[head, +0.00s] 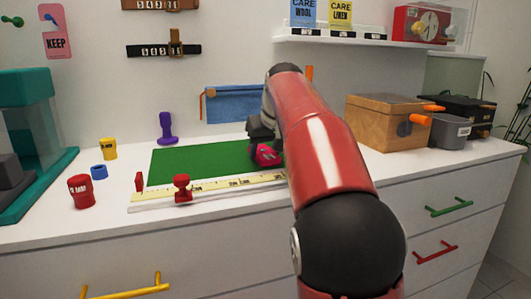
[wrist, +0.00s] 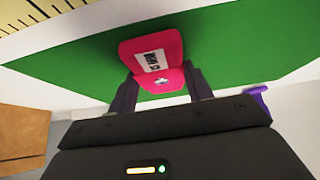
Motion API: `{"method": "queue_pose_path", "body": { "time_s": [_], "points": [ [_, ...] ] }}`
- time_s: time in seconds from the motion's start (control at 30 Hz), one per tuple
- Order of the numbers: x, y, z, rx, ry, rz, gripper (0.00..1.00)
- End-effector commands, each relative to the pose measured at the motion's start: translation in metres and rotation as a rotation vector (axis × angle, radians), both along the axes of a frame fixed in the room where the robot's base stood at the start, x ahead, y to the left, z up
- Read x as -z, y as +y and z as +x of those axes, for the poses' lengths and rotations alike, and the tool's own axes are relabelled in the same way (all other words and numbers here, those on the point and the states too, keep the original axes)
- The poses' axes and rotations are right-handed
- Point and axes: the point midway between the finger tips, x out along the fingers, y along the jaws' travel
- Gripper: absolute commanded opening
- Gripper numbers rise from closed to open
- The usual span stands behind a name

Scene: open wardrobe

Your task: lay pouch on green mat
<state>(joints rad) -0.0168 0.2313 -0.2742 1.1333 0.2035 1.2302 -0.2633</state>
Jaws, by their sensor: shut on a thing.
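The pink pouch (head: 266,156) has a white label and shows clearly in the wrist view (wrist: 135,48). My gripper (head: 262,143) is shut on it, with a dark finger on each side in the wrist view (wrist: 161,84). The green mat (head: 195,163) lies flat on the white top. The pouch is over the mat's right part in the head view, with green around it in the wrist view (wrist: 235,50). I cannot tell whether the pouch touches the mat. My arm hides the mat's right end.
A yellow ruler (head: 228,185) with a red slider (head: 182,187) runs along the mat's front edge. A purple stamp (head: 166,128) and a hanging blue cloth (head: 235,106) are behind the mat. A wooden box (head: 386,122) stands right. Red (head: 81,191) and yellow (head: 108,149) pieces stand left.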

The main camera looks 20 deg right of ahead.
Motion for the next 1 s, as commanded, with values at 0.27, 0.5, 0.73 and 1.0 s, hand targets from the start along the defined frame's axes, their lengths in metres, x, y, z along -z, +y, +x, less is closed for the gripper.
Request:
{"method": "queue_pose_path", "body": {
  "time_s": [0.27,0.5,0.73,1.0],
  "points": [
    [0.003,0.0,0.0,0.0,0.0,0.0,0.66],
    [0.003,0.0,0.0,0.0,0.001,0.0,0.72],
    [-0.009,0.0,-0.004,0.0,-0.001,0.0,0.72],
    [-0.057,-0.001,-0.035,0.001,-0.003,0.0,0.72]
  ]
}}
